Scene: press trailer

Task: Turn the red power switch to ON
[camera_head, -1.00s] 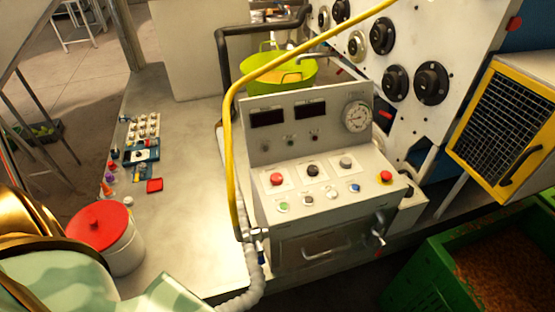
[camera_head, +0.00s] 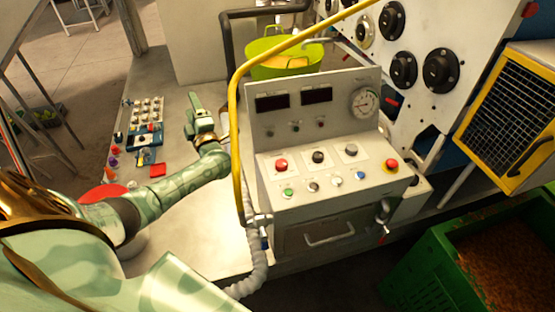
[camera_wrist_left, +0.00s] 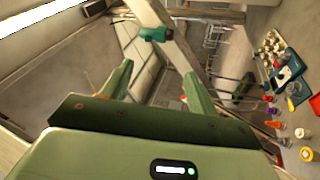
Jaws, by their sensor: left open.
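The grey control console (camera_head: 315,215) stands right of the middle in the head view. Its sloped panel carries a large red knob (camera_head: 281,165) at the left and a red button on a yellow base (camera_head: 391,165) at the right. I cannot tell which red control is the power switch, or read any ON mark. My left gripper (camera_head: 196,104) is raised over the bench, left of the console and apart from it. In the left wrist view its fingers (camera_wrist_left: 158,82) are spread and empty. My right gripper is out of view.
A yellow pipe (camera_head: 235,130) rises between my left gripper and the console. A grey hose (camera_head: 254,262) hangs below it. A red-lidded pot (camera_head: 104,194) is partly behind my left arm. Small bottles and trays (camera_head: 145,139) lie on the bench. A green crate (camera_head: 430,262) stands right.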

